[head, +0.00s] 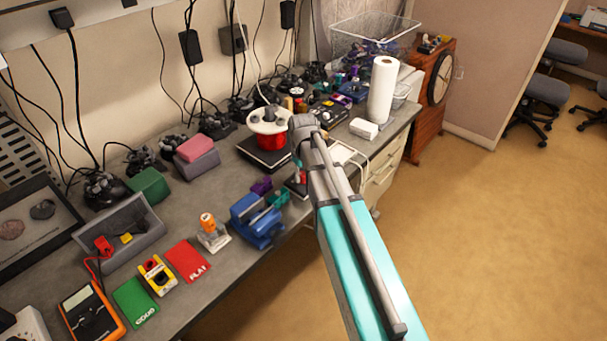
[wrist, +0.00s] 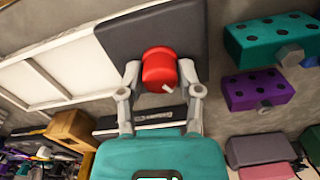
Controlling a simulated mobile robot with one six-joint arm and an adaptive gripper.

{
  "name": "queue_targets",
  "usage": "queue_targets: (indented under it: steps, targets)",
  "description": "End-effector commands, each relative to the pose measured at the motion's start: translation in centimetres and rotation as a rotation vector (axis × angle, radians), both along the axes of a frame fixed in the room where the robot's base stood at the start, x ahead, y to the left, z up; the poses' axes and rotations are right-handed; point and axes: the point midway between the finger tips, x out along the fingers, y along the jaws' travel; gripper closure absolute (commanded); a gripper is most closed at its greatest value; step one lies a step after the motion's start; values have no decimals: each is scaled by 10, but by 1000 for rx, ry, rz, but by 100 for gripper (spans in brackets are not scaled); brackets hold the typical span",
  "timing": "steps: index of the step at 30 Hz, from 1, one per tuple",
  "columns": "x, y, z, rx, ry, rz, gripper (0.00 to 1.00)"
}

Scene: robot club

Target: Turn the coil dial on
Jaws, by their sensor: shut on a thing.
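The dial is a red round knob (wrist: 159,66) with a short white mark at its lower edge, slanting in the wrist view. It sits in front of a dark grey panel (wrist: 125,45). My gripper (wrist: 160,72) is shut on the knob, one finger on each side. In the head view my arm hides most of the gripper and the knob. A spool of red wire (head: 270,145) with white flanges stands on a black box (head: 262,158) just left of my arm. I cannot tell from the mark whether the dial is on.
Close to my gripper are a teal block (wrist: 270,40), a purple block (wrist: 257,90) and a blue vise (head: 257,220). A paper towel roll (head: 382,90) stands at the back right.

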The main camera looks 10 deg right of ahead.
Motion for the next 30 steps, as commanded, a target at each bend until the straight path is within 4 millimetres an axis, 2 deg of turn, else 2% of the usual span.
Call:
queue_targets:
  steps: [30]
  targets:
    - [1, -1, 0, 1, -2, -947, 100]
